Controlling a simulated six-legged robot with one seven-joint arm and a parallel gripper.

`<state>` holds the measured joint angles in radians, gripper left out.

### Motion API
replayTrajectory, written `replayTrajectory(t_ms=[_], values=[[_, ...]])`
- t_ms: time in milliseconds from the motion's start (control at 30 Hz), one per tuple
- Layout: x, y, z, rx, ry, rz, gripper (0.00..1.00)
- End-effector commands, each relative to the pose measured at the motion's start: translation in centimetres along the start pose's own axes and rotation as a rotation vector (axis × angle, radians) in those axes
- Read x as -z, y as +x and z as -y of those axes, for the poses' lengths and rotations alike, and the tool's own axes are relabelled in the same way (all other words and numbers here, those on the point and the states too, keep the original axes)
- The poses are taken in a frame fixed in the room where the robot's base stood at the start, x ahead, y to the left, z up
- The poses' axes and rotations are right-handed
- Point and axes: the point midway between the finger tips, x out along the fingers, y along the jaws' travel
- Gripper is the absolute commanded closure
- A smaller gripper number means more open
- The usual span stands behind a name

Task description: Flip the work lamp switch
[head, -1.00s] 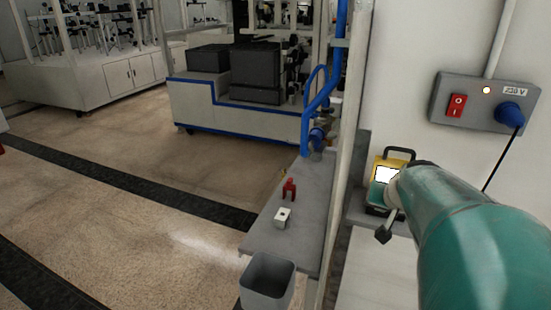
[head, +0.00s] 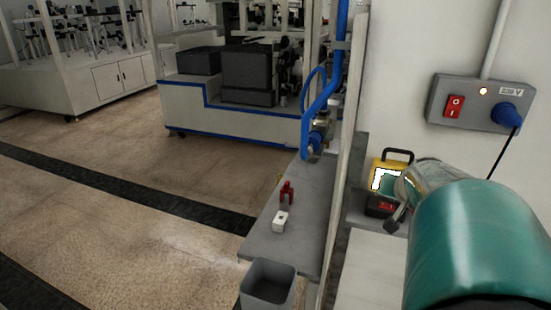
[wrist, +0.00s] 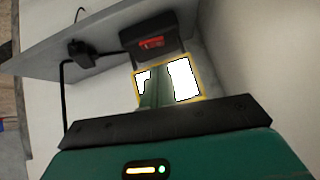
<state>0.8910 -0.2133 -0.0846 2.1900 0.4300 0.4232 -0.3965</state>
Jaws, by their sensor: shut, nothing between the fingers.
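The work lamp (head: 404,157) stands on the shelf right of the post in the head view, with a yellow frame, black handle and bright white panel. Its red switch (head: 386,207) sits on the dark base below the panel. The wrist view shows the lamp's yellow frame (wrist: 196,76) and the red switch (wrist: 151,42) on its black base, above the panel in that picture. My gripper (wrist: 154,74) is shut and empty, a narrow green shape in front of the panel. It points toward the switch side; any contact cannot be told. My arm hides the lamp's right side in the head view.
A grey wall box (head: 470,102) with a red rocker, a lit indicator and a blue plug (head: 507,115) is at the right. A grey bench (head: 300,215) holds a red part (head: 286,191) and a white block (head: 281,221). A grey bin (head: 268,285) stands in front.

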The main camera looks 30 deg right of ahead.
Motion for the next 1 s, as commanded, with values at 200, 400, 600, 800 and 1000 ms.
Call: replayTrajectory(t_ms=[200,400,600,800,1000], values=[[-0.1,4.0,0.2,0.001,-0.001,0.005,1.0],[0.0,6.9,0.4,0.001,0.0,0.002,1.0],[0.0,8.0,0.3,0.001,-0.001,0.0,1.0],[0.0,8.1,0.4,0.001,-0.002,0.0,1.0],[-0.2,8.3,0.5,0.002,-0.003,0.001,1.0]])
